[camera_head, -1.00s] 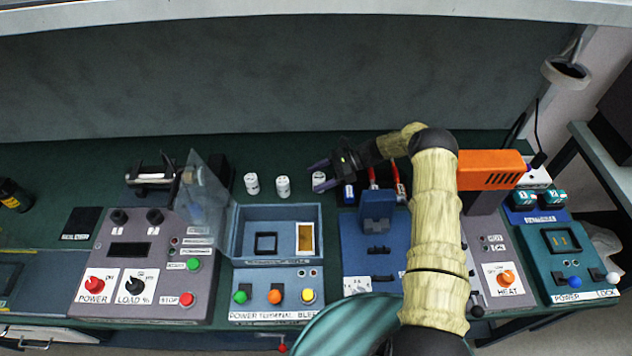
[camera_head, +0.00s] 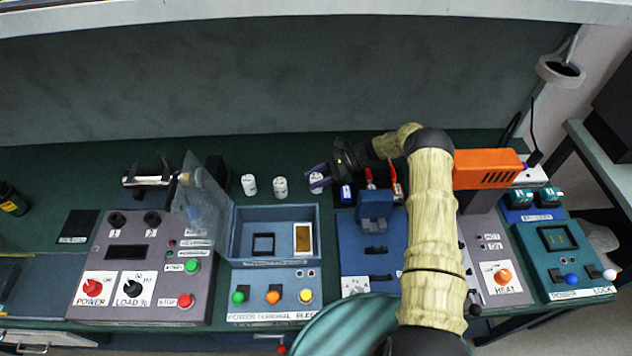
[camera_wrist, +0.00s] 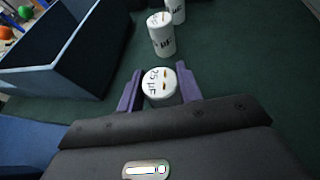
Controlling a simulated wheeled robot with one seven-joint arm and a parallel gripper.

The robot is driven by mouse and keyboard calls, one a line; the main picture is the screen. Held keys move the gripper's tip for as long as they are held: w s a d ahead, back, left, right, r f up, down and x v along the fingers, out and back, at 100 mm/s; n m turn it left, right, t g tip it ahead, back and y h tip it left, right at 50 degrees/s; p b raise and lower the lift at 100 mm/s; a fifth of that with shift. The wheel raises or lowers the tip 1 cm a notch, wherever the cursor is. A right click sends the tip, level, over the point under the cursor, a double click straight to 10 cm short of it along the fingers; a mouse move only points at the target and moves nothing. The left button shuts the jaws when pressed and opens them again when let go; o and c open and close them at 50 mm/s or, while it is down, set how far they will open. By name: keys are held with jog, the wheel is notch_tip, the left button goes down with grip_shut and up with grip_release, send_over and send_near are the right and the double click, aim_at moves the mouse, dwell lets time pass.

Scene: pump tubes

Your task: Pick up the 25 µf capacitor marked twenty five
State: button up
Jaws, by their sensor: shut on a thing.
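The white capacitor (camera_wrist: 158,84) stands upright between the two purple fingers of my gripper (camera_wrist: 159,88) in the wrist view. Its top reads "25 µF" and has two small terminals. My gripper is shut on it. Whether the held one touches the bench cannot be told.
A blue open box (camera_head: 275,209) with a front button panel stands in front of the capacitors. A blue fixture (camera_head: 376,236) stands below my arm. Red-handled tools (camera_head: 369,177) and a blue cylinder (camera_head: 346,194) lie close to my gripper. Bench behind the capacitors is clear.

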aim_at(316, 176)
jog(key=shift+r, duration=0.15)
notch_tip(316, 176, up, 18)
jog(key=b, duration=0.3)
jog(key=shift+b, duration=0.3)
dwell(0.4)
